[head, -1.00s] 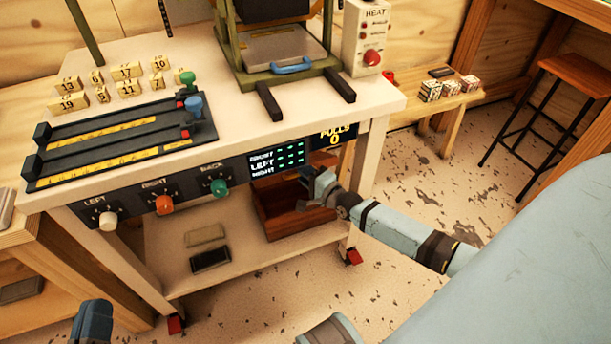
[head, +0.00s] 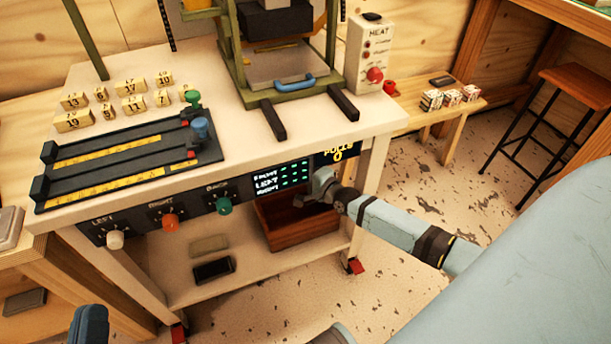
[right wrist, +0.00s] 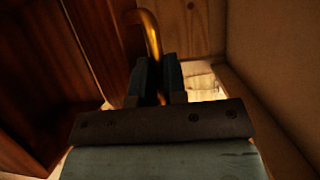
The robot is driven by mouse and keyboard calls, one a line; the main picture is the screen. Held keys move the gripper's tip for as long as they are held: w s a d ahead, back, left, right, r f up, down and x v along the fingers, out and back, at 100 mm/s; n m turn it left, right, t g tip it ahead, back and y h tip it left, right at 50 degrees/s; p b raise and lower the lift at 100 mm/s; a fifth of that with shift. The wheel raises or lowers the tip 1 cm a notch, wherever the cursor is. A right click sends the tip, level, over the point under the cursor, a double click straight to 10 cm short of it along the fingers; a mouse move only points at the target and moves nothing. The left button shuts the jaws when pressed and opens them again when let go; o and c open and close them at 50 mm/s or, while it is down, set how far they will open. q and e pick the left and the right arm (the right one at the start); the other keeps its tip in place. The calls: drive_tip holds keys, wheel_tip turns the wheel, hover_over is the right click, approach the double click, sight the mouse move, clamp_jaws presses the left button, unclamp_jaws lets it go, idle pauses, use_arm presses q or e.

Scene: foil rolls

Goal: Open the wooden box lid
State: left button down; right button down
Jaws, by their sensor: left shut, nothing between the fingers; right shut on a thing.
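The reddish-brown wooden box (head: 302,229) stands on the lower shelf under the white bench in the head view. Its dark inside shows in part below the bench's front panel; I cannot make out the lid there. My right gripper (head: 322,180) is above the box's right part, just under the panel. In the right wrist view, my right gripper (right wrist: 160,88) is shut on a curved brass handle (right wrist: 150,30), with reddish-brown wood (right wrist: 40,70) to its left. My left gripper (head: 88,326) is shut and empty at the bottom left, partly cut off by the frame edge.
The bench's front panel (head: 130,225) with knobs and a display overhangs the box closely. Two small blocks, one pale (head: 209,245) and one black (head: 214,270), lie left of the box on the shelf.

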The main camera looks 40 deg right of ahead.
drive_tip(key=w+r, duration=0.1)
drive_tip(key=w, duration=0.1)
drive_tip(key=w+d+r, duration=0.1)
drive_tip(key=w+r, duration=0.1)
drive_tip(key=shift+w, duration=0.1)
drive_tip(key=w, duration=0.2)
drive_tip(key=w+r, duration=0.1)
drive_tip(key=shift+d+r, duration=0.1)
drive_tip(key=shift+d, duration=0.25)
use_arm(q)
drive_tip(key=shift+d+r+b, duration=0.15)
drive_tip(key=shift+b, duration=0.2)
use_arm(e)
drive_tip(key=shift+w+d+r, duration=0.15)
drive_tip(key=shift+w+r, duration=0.05)
drive_tip(key=shift+w, duration=0.2)
drive_tip(key=shift+w+d+r, duration=0.1)
drive_tip(key=shift+w+r, duration=0.05)
drive_tip(key=shift+w, duration=0.25)
use_arm(q)
drive_tip(key=shift+r, duration=0.1)
use_arm(e)
drive_tip(key=c, duration=1.4)
unclamp_jaws()
drive_tip(key=shift+c, duration=0.2)
use_arm(q)
drive_tip(key=shift+s, duration=0.1)
use_arm(e)
drive_tip(key=shift+s, duration=0.1)
